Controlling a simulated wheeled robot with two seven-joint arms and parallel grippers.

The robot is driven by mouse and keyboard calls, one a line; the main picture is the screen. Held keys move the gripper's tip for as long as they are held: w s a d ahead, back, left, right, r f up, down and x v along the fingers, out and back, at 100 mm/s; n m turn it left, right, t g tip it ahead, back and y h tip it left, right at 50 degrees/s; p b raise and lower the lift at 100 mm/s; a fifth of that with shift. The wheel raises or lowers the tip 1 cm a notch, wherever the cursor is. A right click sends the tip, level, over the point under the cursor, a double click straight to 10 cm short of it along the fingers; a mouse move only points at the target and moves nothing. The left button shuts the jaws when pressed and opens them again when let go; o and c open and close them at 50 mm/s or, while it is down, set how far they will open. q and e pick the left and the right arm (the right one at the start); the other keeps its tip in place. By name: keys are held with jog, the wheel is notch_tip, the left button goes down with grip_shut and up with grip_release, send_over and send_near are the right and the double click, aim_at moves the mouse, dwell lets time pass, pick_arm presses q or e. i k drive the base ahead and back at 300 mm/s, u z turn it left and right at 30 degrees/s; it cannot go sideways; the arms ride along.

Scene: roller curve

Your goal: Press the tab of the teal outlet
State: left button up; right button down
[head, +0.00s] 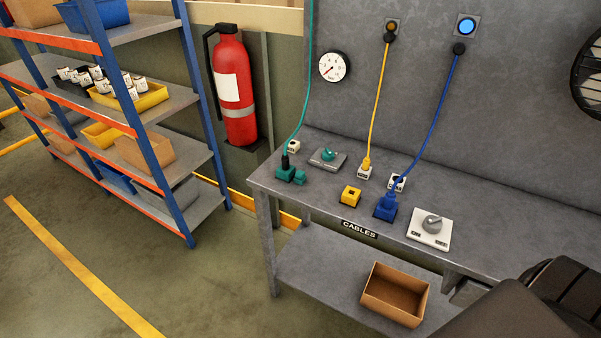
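The teal outlet (285,173) sits near the left front edge of the grey bench. A black plug on a teal cable (301,110) stands upright at it, and the cable runs up out of the top of the picture. A small teal piece (299,177), which looks like its tab, sticks out on the right side of the outlet. Neither of my grippers is in view. Dark parts at the lower right look like my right arm, far from the outlet.
A yellow outlet (350,196) and a blue outlet (386,208) with a blue cable sit further right. Behind are a teal-knobbed plate (328,158) and small white blocks. A white dial plate (430,229) is at right. An open box (396,294) stands on the lower shelf.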

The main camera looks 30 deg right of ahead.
aim_at(299, 174)
jog(key=u, duration=0.55)
jog(key=k, duration=0.65)
jog(key=u, duration=0.75)
jog(key=i, duration=1.3)
jog(key=z, duration=1.05)
jog(key=i, duration=0.7)
jog(key=z, duration=0.85)
